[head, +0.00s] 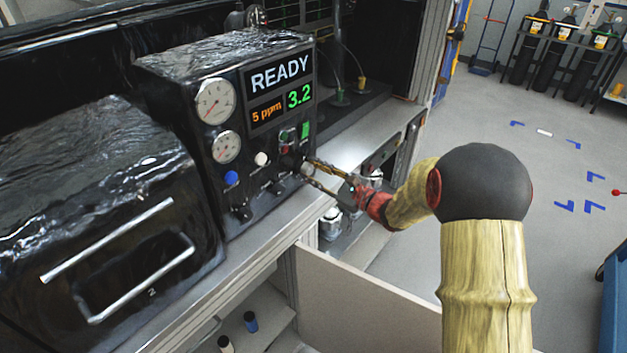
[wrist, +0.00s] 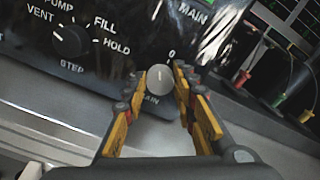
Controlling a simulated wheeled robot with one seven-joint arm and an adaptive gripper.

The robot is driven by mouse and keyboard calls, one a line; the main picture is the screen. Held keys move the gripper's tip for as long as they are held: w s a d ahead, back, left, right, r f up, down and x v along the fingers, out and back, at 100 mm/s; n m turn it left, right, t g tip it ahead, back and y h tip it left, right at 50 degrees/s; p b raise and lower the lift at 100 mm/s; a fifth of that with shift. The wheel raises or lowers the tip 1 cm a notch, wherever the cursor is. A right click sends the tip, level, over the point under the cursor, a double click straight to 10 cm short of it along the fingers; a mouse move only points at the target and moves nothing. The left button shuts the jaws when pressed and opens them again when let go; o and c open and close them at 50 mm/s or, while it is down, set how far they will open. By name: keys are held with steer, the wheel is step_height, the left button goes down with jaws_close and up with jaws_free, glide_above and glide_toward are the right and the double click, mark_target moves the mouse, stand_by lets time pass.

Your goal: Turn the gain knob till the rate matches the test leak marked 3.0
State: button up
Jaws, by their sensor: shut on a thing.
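The leak tester (head: 190,90) is a black box under crinkled wrap, with a lit display (head: 281,92) reading READY, 5 ppm in orange and 3.2 in green. The gain knob (wrist: 159,76) is a small grey round knob with a white pointer line, low on the right of the panel; its label is partly covered, with "AIN" showing. My gripper (wrist: 155,82) has its yellow fingers on both sides of the knob and is shut on it.
A larger step knob (wrist: 72,41) marked VENT, FILL and HOLD is left of the gain knob. Two dials (head: 215,101), a blue button (head: 231,177) and a white button (head: 261,158) are on the panel. A black box with metal handles (head: 110,240) stands at left.

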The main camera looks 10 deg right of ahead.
steer(key=shift+f+n+b, duration=0.15)
steer(key=shift+n+b, duration=1.15)
steer(key=shift+b, duration=0.2)
steer(key=o, duration=1.1)
steer(key=shift+s, duration=0.1)
steer(key=v, duration=1.2)
